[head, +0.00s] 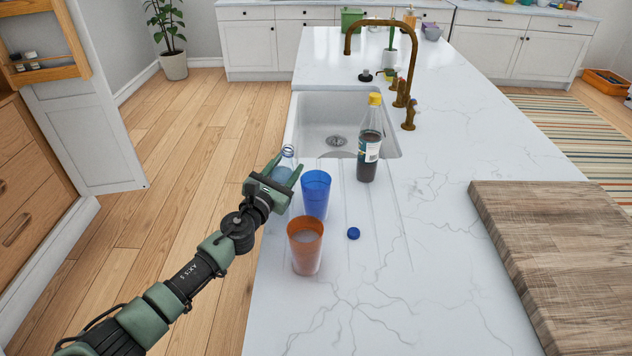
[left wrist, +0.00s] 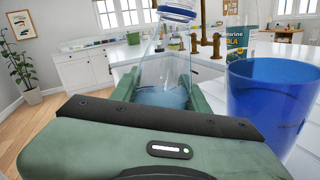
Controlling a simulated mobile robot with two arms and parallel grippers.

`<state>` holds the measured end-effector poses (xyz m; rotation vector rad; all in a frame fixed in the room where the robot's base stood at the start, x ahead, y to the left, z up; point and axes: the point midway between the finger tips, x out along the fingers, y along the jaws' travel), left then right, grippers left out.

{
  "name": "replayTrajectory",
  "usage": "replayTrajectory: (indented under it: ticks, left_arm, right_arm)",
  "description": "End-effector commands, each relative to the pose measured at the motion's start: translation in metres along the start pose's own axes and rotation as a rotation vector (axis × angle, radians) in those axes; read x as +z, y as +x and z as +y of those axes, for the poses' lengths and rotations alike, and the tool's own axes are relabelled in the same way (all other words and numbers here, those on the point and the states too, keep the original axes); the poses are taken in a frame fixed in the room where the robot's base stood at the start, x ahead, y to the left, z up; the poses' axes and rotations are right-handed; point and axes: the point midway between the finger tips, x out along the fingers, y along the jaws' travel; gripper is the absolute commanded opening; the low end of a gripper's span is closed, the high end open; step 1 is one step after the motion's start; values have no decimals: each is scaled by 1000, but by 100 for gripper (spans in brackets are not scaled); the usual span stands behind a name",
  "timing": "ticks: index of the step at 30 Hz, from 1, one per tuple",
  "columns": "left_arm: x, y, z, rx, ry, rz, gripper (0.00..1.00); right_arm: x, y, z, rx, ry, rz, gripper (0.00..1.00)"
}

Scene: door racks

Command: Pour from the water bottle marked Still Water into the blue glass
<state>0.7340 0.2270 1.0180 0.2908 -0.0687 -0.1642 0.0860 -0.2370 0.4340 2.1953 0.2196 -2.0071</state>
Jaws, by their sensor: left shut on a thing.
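My left gripper (head: 284,172) is shut on a clear water bottle (head: 287,154) beside the counter's left edge. The bottle also shows between my fingers in the left wrist view (left wrist: 168,65), roughly upright, with clear water low inside and a blue and white band at its neck. No label on it is readable. The blue glass (head: 316,192) stands upright on the counter just right of the bottle, close to it. The glass also shows at the right in the left wrist view (left wrist: 272,105). Its inside bottom is hidden. My right gripper is not in view.
An orange glass (head: 305,250) with something pale inside stands in front of the blue glass. A blue cap (head: 353,233) lies to its right. A dark cola bottle (head: 369,145) with a yellow cap stands by the sink (head: 320,112). A wooden board (head: 560,245) lies right.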

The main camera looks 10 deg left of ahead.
Motion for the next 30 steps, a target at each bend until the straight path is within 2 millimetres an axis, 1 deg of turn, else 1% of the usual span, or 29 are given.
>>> replayTrajectory:
  ticks: [12,15,21,22,24,30]
  left_arm:
    - [0,-1,-5,1,206,-34,0]
    - [9,0,-4,1,255,-42,0]
    - [18,-1,-5,2,354,-56,0]
    - [13,-1,-5,2,370,-57,0]
    - [10,-1,-5,2,405,-63,0]
    - [8,0,-4,1,504,-78,0]
  right_arm:
    - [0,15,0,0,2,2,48]
    - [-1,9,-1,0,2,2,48]
    - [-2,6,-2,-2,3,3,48]
    - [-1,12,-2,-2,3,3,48]
    - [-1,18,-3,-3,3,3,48]
    - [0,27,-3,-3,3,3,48]
